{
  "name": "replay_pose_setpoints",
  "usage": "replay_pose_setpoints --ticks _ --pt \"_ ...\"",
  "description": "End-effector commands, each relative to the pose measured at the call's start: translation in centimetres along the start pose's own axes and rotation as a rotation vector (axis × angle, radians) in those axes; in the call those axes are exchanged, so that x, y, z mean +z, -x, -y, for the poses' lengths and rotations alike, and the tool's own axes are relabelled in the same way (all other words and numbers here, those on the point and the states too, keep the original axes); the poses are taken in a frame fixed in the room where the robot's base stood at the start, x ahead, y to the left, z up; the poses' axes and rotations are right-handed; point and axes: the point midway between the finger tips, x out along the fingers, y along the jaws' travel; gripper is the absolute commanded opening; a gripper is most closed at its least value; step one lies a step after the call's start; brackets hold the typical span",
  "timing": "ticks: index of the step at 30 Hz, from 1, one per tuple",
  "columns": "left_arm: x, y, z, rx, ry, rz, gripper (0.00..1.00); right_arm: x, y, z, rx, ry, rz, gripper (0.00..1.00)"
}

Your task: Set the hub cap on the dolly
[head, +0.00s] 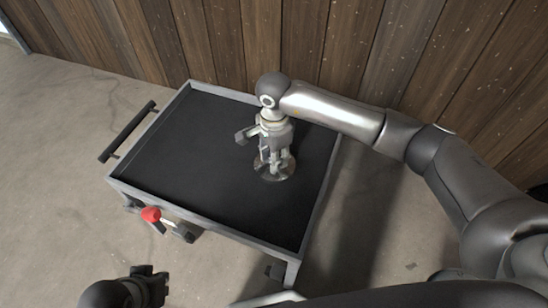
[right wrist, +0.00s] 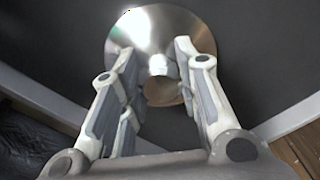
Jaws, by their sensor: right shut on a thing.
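The hub cap is a shiny metal disc with a small raised hub; its rim (head: 282,174) shows under my right gripper (head: 272,160) in the head view. The right wrist view shows the disc (right wrist: 152,24) with its hub between the two fingers of my right gripper (right wrist: 158,62), shut on it. The dolly (head: 190,160) is a low cart with a black top and a raised grey rim. The hub cap lies flat over the right part of the top, at or very close to the surface; I cannot tell if it touches. My left gripper (head: 150,284) is low in the head view, empty-looking, clear of the dolly.
The dolly has a dark push handle (head: 128,132) at its left end and a red knob (head: 151,215) on its near side. A plank wall (head: 220,40) stands behind it. The left and middle of the black top are bare. Concrete floor lies around.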

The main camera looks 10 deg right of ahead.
Motion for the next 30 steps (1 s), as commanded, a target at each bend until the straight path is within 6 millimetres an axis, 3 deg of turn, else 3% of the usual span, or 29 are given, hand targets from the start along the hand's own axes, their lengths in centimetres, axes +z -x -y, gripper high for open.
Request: replay_pose_setpoints --ticks 16,17,21,30 --pt "-0.65 -0.37 -0.05 0.001 0.0 -0.034 0.0 0.01 -0.66 0.06 -0.002 0.0 0.0 0.05" --pt "-0.76 -0.34 -0.05 0.001 0.0 -0.038 0.0 0.01 -0.63 0.05 -0.002 0.0 0.0 0.32" --pt "-0.77 -0.32 -0.07 0.001 -0.001 -0.037 0.0 0.02 -0.62 0.04 -0.002 0.0 0.0 0.5" --pt "-0.75 -0.31 -0.1 0.002 -0.001 -0.036 0.0 0.02 -0.6 0.04 -0.002 -0.001 0.0 0.51"
